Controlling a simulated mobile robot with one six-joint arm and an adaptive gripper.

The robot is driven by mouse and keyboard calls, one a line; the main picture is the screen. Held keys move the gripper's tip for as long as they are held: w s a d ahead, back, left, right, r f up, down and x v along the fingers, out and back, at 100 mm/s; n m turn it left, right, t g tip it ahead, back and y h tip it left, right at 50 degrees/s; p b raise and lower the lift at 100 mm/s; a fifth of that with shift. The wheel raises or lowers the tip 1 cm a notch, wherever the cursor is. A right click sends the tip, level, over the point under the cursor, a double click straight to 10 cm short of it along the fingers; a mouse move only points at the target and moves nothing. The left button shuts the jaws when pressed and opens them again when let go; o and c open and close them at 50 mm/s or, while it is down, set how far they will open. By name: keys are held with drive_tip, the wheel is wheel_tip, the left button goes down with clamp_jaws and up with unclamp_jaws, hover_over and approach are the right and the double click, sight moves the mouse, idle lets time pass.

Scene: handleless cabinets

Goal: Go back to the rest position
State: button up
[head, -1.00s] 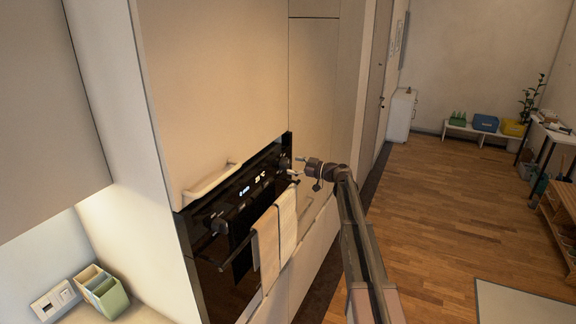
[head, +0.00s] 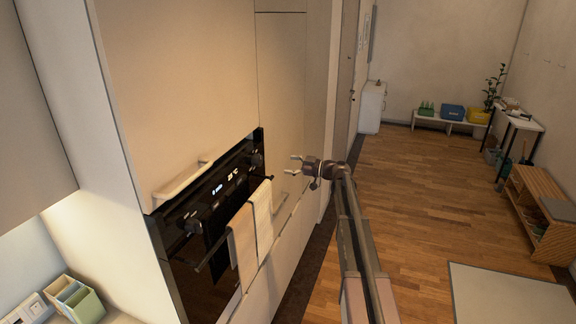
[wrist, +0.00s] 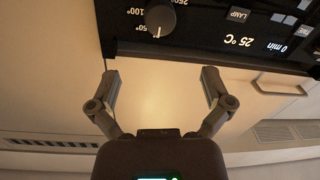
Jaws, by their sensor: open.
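My gripper (head: 294,165) is open and empty, apart from the oven's right end in the head view. In the wrist view my gripper (wrist: 160,82) shows its two fingers spread wide with nothing between them. The black oven (head: 185,262) is built into the cabinet front, its panel lit. In the wrist view the oven panel (wrist: 215,25) shows upside down, with a knob and "25 °C".
Two towels (head: 243,245) hang on the oven's handle bar. A green box (head: 88,307) stands on the counter at lower left. A slatted bench (head: 540,205) stands at the far right.

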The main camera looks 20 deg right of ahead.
drive_tip(key=s+a+f+m+g+h+b, duration=0.35)
drive_tip(key=s+a+f, duration=0.25)
drive_tip(key=s+f, duration=0.35)
drive_tip(key=s+a+f+m+g+h+b, duration=0.25)
drive_tip(key=s+a+f+b, duration=0.3)
drive_tip(key=s+f, duration=0.35)
drive_tip(key=s+f+m+g+h+b, duration=0.2)
drive_tip(key=s+f+m+h+b, duration=0.1)
drive_tip(key=s+f, duration=0.5)
drive_tip(key=s+d+f+m+g+h+b, duration=0.1)
drive_tip(key=s+f+m+h+b, duration=0.3)
drive_tip(key=s+f, duration=0.4)
drive_tip(key=s+m+h, duration=0.1)
drive_tip(key=s+h, duration=0.1)
drive_tip(key=s, duration=0.2)
drive_tip(key=shift+g, duration=0.4)
